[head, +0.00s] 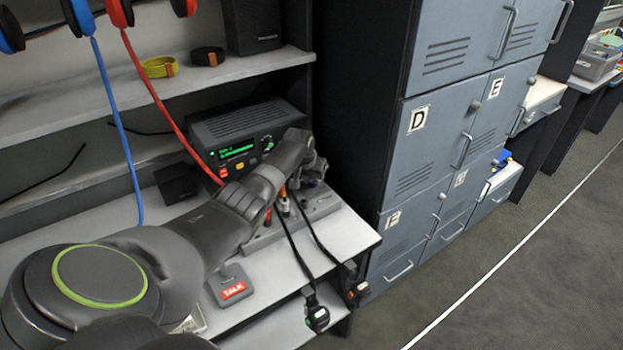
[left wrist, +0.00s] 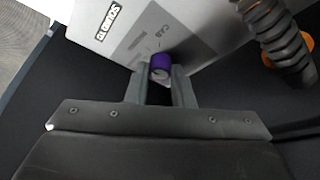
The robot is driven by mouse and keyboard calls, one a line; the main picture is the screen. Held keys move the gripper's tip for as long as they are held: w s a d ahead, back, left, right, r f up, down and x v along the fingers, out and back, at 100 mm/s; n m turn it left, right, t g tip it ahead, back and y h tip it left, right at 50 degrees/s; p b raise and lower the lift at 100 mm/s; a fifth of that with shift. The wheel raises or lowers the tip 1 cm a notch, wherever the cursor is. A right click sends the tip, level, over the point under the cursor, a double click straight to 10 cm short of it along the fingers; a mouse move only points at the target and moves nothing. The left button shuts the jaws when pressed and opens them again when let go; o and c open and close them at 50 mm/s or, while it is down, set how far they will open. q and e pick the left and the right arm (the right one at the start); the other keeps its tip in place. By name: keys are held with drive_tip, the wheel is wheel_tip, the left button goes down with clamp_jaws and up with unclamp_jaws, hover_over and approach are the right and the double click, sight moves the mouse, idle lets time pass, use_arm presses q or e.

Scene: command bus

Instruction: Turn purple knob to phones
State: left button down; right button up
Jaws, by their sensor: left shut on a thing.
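The purple knob (left wrist: 160,61) sits on a light grey panel (left wrist: 112,42) in the left wrist view. The word CAB is printed on a darker grey patch beside it. The two fingers of my left gripper (left wrist: 161,74) are on either side of the knob, shut on it. In the head view my left gripper (head: 313,172) is over the right end of a grey box (head: 262,240) on the desk. Which position the knob points to cannot be told. My right gripper is not in view.
A black radio (head: 242,130) with a green display stands behind my arm. Black cables with plugs (head: 317,317) hang off the desk front. A coiled dark cord (left wrist: 275,35) is near the knob. Headphone cords hang at left. Grey lockers (head: 433,130) stand at right.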

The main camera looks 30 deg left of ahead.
use_arm(q)
drive_tip(key=c, duration=1.3)
unclamp_jaws()
drive_tip(key=shift+o, duration=0.2)
drive_tip(key=shift+r, duration=0.1)
drive_tip(key=shift+p+v, duration=0.35)
drive_tip(key=shift+v, duration=0.5)
drive_tip(key=v, duration=1.5)
drive_tip(key=shift+r, duration=0.25)
drive_tip(key=shift+s+f, duration=0.1)
